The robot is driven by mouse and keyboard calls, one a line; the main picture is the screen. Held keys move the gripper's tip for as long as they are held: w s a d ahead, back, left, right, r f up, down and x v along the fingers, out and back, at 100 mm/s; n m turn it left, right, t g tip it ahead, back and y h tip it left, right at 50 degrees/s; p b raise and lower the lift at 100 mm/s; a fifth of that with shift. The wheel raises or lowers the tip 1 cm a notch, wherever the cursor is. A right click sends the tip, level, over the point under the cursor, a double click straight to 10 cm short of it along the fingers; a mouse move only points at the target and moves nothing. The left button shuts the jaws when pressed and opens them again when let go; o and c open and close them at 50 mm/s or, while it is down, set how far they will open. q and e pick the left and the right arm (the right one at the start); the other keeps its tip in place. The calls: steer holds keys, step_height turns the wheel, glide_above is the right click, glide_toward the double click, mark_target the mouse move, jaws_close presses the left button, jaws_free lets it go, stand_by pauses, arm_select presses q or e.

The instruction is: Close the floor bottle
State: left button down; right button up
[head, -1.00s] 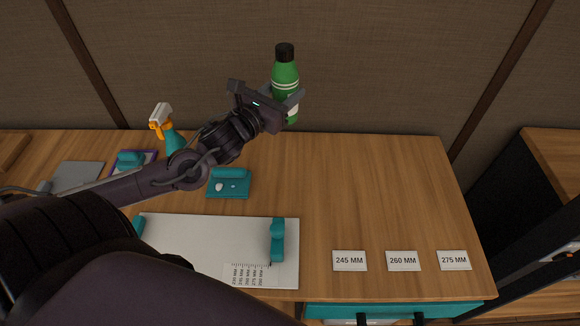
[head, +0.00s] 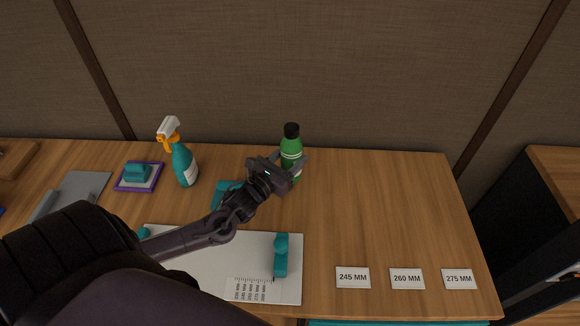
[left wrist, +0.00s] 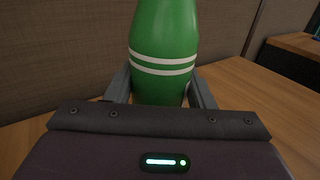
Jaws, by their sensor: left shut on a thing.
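A green bottle (head: 291,148) with white stripes and a black cap (head: 291,130) is upright at the back of the wooden table. The cap sits on top of its neck. My left gripper (head: 296,168) is shut around the bottle's body. The left wrist view shows the green bottle (left wrist: 164,45) between the two grey fingers (left wrist: 160,88). The gripper hides the bottle's lower part, so I cannot tell whether its base touches the table. My right gripper is not in view.
A spray bottle (head: 184,165) and a purple-edged tray (head: 127,186) stand left of the bottle. A white board (head: 215,265) with teal stops lies in front. Cards marked 245 MM (head: 352,277), 260 MM (head: 406,279) and 275 MM (head: 459,279) lie at front right.

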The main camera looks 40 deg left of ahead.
mark_target(290, 167)
arm_select(q)
steer(key=shift+f, duration=1.8)
steer(key=shift+f, duration=0.1)
steer(key=c, duration=0.6)
jaws_free()
steer(key=shift+c, duration=0.2)
steer(key=shift+s, duration=0.15)
steer(key=s, duration=0.7)
steer(key=s+b, duration=0.1)
steer(key=s, duration=0.2)
steer(key=shift+s+a, duration=0.15)
steer(key=shift+a, duration=0.1)
steer(key=shift+s, duration=0.75)
